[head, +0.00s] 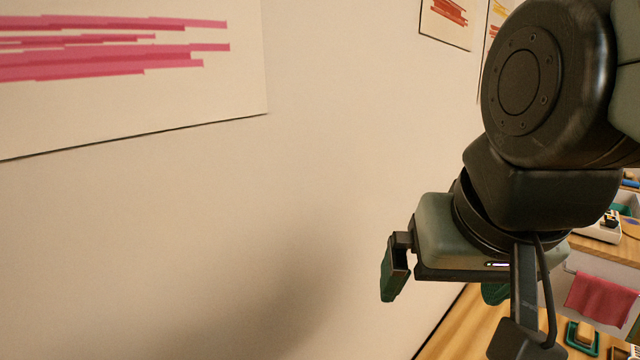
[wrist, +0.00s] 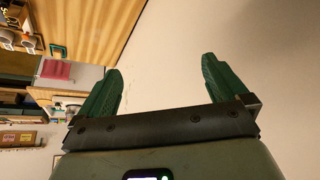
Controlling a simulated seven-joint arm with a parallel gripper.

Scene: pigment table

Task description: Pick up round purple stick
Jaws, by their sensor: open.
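No round purple stick can be made out in either view. My gripper (wrist: 162,80) is open, with its two green fingers spread wide and nothing between them in the wrist view. In the head view my gripper (head: 440,290) hangs at the right, near the pale wall and above the wooden surface, with one finger clear and the other partly hidden by the arm.
A wooden surface (head: 455,330) runs along the wall at the lower right. A pink cloth (head: 600,298) hangs at the right, with a green frame-like item (head: 581,337) below it. Sheets with pink strokes (head: 120,85) and red strokes (head: 447,22) are on the wall.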

